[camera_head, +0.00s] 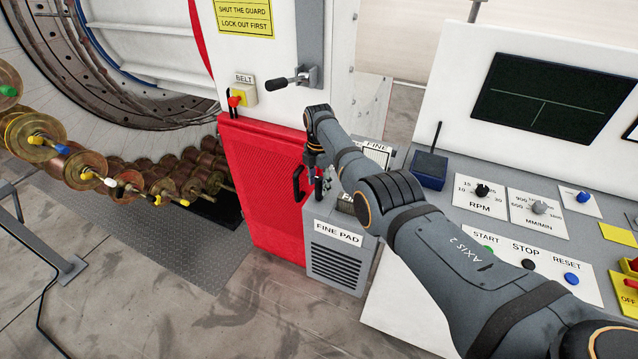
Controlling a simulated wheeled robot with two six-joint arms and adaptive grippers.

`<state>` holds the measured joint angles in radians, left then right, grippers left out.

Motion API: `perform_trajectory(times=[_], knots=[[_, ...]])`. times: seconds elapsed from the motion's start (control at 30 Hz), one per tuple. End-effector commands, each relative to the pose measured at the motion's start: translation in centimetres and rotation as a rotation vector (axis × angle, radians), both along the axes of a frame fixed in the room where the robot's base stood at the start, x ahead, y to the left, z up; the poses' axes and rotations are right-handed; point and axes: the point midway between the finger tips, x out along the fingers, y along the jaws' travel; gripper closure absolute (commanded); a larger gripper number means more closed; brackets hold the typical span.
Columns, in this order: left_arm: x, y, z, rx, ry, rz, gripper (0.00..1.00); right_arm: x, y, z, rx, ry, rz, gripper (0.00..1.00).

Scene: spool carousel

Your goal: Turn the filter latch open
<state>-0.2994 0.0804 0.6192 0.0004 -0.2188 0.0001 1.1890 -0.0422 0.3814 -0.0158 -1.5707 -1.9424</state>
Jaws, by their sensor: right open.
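I cannot tell for sure which part is the filter latch. A black lever (283,80) on a grey bracket is on the white panel above the red guard door. The grey box (338,258) labelled FINE PAD stands right of the door, and its top is partly hidden by my right arm. My right gripper (321,186) points down just above the box's back left, beside the door's black handle (298,184). It looks empty and is open; its fingertips are small and dark, and contact with anything there cannot be made out. My left gripper is out of view.
The red guard door (255,165) is shut. A yellow BELT switch (241,94) sits above it. Several copper spools (80,168) hang at left. The control desk (455,225) with knobs, buttons and a dark blue box (429,170) lies right. The front floor is clear.

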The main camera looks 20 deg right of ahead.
Motion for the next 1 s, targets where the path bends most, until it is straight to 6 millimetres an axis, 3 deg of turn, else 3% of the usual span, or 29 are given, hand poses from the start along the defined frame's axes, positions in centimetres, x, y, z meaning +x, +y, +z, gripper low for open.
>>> perform_trajectory(times=[0.33,0.5,0.67,1.0], knots=[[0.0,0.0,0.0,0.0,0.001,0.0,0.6,0.1,0.0,7.6,0.001,-0.006,0.0,0.52],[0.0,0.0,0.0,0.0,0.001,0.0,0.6,0.1,0.0,10.5,0.0,-0.003,0.0,0.52],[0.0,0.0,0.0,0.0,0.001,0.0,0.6,0.0,0.0,11.5,0.0,-0.001,0.0,0.52],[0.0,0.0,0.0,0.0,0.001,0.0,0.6,0.0,0.0,11.6,0.0,-0.001,0.0,0.52]])
